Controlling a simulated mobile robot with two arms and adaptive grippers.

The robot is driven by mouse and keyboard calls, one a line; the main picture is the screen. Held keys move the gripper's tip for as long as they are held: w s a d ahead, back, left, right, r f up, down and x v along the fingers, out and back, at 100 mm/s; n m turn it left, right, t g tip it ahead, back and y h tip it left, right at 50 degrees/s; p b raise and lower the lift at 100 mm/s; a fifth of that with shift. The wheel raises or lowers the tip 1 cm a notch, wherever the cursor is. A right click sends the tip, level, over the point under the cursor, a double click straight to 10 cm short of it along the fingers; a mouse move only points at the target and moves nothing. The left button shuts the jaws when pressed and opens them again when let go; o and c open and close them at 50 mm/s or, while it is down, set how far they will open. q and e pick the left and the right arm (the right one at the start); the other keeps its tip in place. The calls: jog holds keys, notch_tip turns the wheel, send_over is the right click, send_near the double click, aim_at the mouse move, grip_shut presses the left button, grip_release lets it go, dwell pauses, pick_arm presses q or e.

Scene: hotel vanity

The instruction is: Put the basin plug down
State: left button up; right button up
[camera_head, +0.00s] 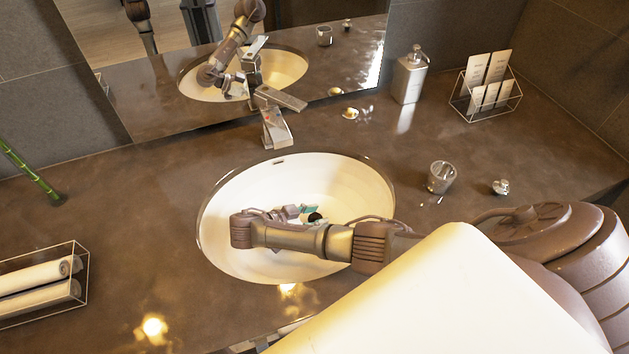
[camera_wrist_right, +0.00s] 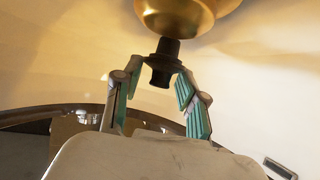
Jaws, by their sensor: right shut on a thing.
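My right gripper (camera_head: 308,213) is inside the white basin (camera_head: 345,180), with my wrist and forearm reaching across the bowl. In the right wrist view its teal-padded fingers (camera_wrist_right: 158,76) are shut on the dark stem of the basin plug (camera_wrist_right: 162,62). A rounded gold piece (camera_wrist_right: 178,14) shows at the far end of this dark stem; I cannot tell whether it belongs to the plug or to the drain. In the head view only a dark bit of the plug (camera_head: 314,217) shows beside the fingers. The drain is hidden there. My left gripper is not in view.
The tap (camera_head: 275,128) stands behind the basin. A soap dispenser (camera_head: 411,75), card rack (camera_head: 487,93), glass (camera_head: 440,177) and small metal stopper (camera_head: 500,187) stand to the right. A wire tray of rolled towels (camera_head: 42,283) is at left.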

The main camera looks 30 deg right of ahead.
jog(key=shift+f, duration=0.25)
jog(key=o, duration=1.1)
jog(key=shift+r, duration=0.25)
jog(key=p+v, duration=0.3)
jog(key=v, duration=0.9)
jog(key=shift+r, duration=0.15)
